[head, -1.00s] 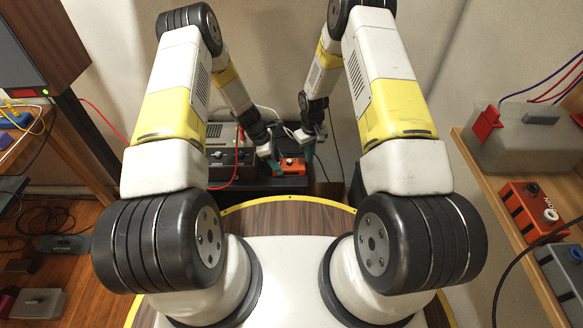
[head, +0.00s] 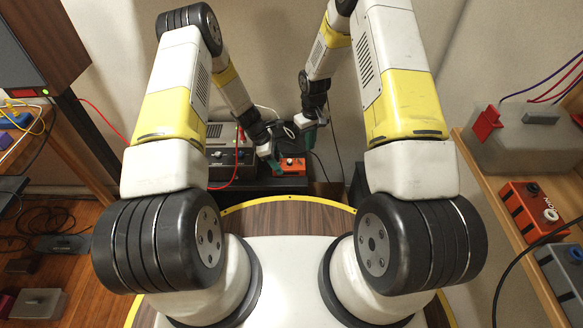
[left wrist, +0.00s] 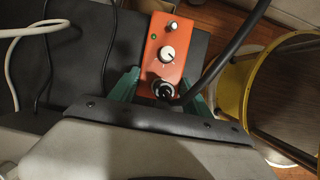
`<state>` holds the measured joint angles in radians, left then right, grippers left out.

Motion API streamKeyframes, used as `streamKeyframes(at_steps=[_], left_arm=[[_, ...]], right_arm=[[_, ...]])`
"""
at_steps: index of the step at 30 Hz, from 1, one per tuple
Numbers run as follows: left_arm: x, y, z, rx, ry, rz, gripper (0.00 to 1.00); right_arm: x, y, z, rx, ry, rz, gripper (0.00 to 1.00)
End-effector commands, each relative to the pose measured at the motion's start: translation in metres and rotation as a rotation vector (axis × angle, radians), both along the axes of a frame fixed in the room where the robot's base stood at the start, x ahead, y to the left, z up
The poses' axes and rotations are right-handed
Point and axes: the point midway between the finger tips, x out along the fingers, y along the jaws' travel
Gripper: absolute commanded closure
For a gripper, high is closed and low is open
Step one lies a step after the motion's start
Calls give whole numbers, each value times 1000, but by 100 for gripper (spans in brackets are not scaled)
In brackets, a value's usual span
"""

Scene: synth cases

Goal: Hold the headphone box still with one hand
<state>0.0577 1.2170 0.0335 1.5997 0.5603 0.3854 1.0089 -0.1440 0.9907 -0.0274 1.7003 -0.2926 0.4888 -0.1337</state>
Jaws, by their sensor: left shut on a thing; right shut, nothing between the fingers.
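The headphone box is a small orange box (head: 292,163) with knobs, on the dark surface at the back centre. It also shows in the left wrist view (left wrist: 174,38), with a white knob and a small green light. My left gripper (head: 276,167) is shut on the box, its green fingers on either side of the near end in the left wrist view (left wrist: 160,96). A round black part, plug or socket, sits at that end; a thick black cable (left wrist: 226,52) runs from beside it. My right gripper (head: 309,135) is shut and empty, above and right of the box.
A dark unit with knobs (head: 221,160) stands left of the box, with a red cable (head: 238,160) near it. Pale and dark cables lie behind. A yellow-rimmed round wooden top (head: 290,204) is in front. Shelves with more boxes (head: 527,208) flank the right.

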Motion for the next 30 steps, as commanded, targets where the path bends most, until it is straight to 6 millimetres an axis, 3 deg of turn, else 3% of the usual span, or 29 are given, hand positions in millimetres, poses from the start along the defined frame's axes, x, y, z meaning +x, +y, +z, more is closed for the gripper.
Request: streamKeyframes(at_steps=[6,7,10,22,30], left_arm=[[-1,0,0,0,1,0,93],[-1,0,0,0,1,0,40],[0,0,0,0,1,0,21],[0,2,5,0,-1,0,19],[1,21,51,1,-4,2,19]], right_arm=[[0,0,0,0,0,0,100],[0,0,0,0,0,0,100],[0,0,0,0,0,0,100],[0,0,-1,0,0,0,100],[0,0,-1,0,0,0,100]])
